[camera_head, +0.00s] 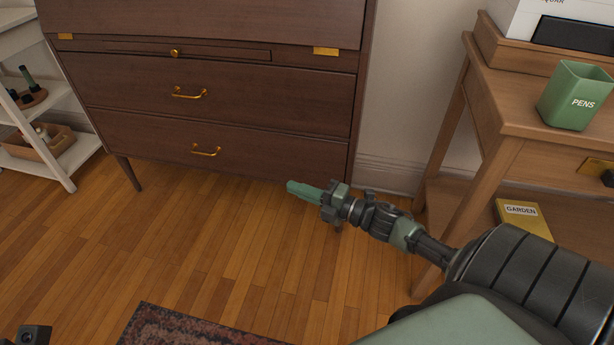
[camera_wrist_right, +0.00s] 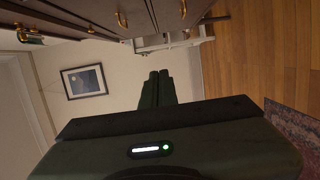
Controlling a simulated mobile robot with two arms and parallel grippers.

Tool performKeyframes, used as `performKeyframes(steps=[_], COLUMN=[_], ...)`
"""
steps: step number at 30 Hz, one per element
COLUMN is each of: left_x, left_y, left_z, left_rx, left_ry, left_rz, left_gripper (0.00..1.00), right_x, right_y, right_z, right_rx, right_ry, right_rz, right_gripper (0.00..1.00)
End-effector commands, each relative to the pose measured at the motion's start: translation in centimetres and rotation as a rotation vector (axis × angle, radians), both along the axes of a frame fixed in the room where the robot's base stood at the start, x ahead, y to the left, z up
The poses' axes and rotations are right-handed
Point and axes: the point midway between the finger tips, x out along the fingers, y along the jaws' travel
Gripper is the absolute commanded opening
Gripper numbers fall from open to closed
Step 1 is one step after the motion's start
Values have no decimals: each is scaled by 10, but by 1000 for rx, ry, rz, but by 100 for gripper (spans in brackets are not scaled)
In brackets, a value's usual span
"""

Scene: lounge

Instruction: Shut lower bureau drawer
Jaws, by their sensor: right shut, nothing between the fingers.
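The dark wooden bureau (camera_head: 110,77) stands against the wall. Its lower drawer (camera_head: 270,155) has a brass handle (camera_head: 206,151) and its front looks about level with the drawer above; I see no clear gap. My right gripper (camera_head: 291,187) is shut and empty, below and to the right of the lower drawer, above the floor. In the right wrist view the shut fingers (camera_wrist_right: 157,78) show, and part of the bureau (camera_wrist_right: 100,15) with brass handles lies along the top. My left gripper is not clearly seen; only a small dark part shows at the bottom left of the head view.
A wooden desk (camera_head: 500,120) with a green pen cup (camera_head: 575,95) stands at right, a yellow book (camera_head: 522,215) on its lower shelf. A white shelf (camera_head: 70,160) stands at left. A patterned rug (camera_head: 175,328) lies in front; the wooden floor between is clear.

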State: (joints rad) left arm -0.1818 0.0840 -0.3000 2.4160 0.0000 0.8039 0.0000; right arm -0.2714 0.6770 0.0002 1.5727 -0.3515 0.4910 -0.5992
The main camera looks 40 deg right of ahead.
Motion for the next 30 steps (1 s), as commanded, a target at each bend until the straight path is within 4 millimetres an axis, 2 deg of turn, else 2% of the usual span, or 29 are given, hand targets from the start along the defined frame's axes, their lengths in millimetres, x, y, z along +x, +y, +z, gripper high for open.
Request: performKeyframes(steps=[7,22,25,30], left_x=[0,0,0,0], left_y=[0,0,0,0], left_z=[24,46,41,39], left_rx=[0,0,0,0], left_ry=[0,0,0,0], left_rz=[0,0,0,0], left_gripper=[63,63,63,63], right_x=[-34,-125,-118,-113], right_y=[40,-2,18,40], right_z=[3,1,10,26], right_rx=[4,0,69,165], right_ry=[3,3,-22,-43], right_rz=[-1,-2,17,38], right_gripper=[0,0,0,0])
